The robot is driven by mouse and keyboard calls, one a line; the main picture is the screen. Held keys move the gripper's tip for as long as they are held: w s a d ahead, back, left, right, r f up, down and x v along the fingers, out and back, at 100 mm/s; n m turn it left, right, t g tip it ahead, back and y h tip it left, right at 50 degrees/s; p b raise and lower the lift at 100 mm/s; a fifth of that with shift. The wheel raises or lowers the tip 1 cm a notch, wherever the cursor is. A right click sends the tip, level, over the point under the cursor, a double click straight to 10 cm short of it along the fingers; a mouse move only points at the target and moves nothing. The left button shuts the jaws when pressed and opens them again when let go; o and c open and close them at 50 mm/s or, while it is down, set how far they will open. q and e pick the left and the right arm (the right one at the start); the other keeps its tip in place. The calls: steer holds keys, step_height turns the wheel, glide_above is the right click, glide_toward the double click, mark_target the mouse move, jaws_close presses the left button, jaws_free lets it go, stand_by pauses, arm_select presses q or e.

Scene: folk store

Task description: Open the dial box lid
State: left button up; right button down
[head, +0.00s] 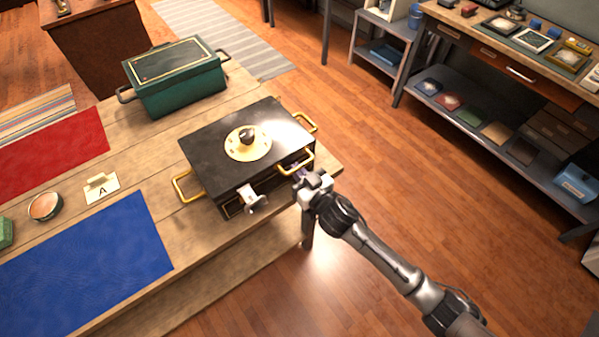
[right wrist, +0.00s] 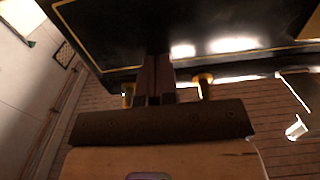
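The dial box (head: 215,148) is a black box with gold trim on the wooden table. A round brass dial plate with a dark knob (head: 247,140) sits on its lid. The lid looks down on the box or very nearly so; I cannot tell if there is a slight gap. My right gripper (head: 301,174) is at the gold handle (head: 293,165) on the near right side. In the right wrist view its fingers (right wrist: 154,80) are close together between the handle's two gold posts (right wrist: 205,82), seemingly around the bar, which is mostly hidden. My left gripper is not in view.
A silver latch-like part (head: 253,198) sticks out from the box's front. A green box (head: 175,80) stands behind. A blue mat (head: 90,262), a red mat (head: 50,155), a card marked A (head: 102,190) and a round tin (head: 45,206) lie left. Floor is clear right of the table.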

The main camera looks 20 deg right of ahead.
stand_by(0.3)
steer(key=shift+s+p, duration=0.25)
steer(key=shift+p, duration=0.1)
steer(key=shift+r, duration=0.15)
steer(key=shift+r+p, duration=0.4)
steer(key=shift+p, duration=0.1)
steer(key=shift+r+p, duration=0.75)
steer(key=shift+p, duration=0.05)
steer(key=shift+r, duration=0.1)
steer(key=shift+w+r+p, duration=0.1)
steer(key=shift+r+p, duration=1.15)
steer(key=shift+p, duration=0.1)
steer(key=shift+r, duration=0.2)
